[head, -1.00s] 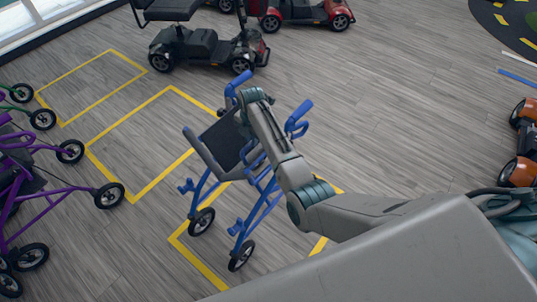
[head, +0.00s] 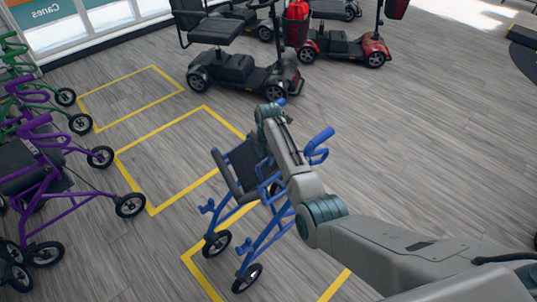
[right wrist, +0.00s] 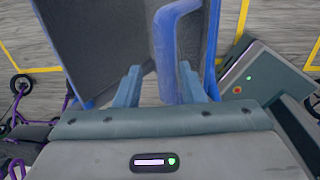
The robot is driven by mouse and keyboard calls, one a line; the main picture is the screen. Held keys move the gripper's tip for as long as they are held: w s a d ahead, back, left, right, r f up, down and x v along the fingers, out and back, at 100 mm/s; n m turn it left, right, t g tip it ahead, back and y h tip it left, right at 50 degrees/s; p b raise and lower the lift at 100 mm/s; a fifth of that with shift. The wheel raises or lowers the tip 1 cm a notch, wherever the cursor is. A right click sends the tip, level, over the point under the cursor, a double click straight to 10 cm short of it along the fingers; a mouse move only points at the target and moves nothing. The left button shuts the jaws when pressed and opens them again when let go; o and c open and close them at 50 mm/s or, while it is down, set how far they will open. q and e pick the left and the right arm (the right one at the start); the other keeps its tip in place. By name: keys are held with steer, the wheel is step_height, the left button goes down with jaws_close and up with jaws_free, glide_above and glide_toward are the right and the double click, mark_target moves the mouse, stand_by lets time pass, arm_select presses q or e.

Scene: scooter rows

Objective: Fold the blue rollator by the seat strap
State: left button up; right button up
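The blue rollator (head: 282,238) stands upright and unfolded on the floor, partly over a yellow floor outline. Its dark seat panel (head: 242,168) shows beside my right arm. My right gripper (head: 270,112) is over the rollator's upper part, its fingers hidden in the head view. In the right wrist view my right gripper (right wrist: 160,88) has its two fingers apart, with a blue tube (right wrist: 168,50) of the rollator reaching down between them. The dark panel (right wrist: 95,45) fills the upper left there. I cannot make out the seat strap. My left gripper is not in view.
Purple rollators (head: 60,190) and green rollators (head: 25,75) stand at the left. A black scooter (head: 235,65) and a red scooter (head: 345,45) stand at the back. Yellow outlined bays (head: 150,210) left of the blue rollator are empty. Floor to the right is open.

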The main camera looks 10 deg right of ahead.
steer(key=shift+w+d, duration=0.15)
steer(key=shift+d, duration=0.05)
steer(key=shift+d+r, duration=0.1)
steer(key=shift+r, duration=0.15)
step_height(320, 180, up, 10)
steer(key=b, duration=0.1)
steer(key=shift+s+d+r, duration=0.15)
steer(key=shift+s+r, duration=0.1)
steer(key=shift+s, duration=0.15)
steer(key=shift+c, duration=0.5)
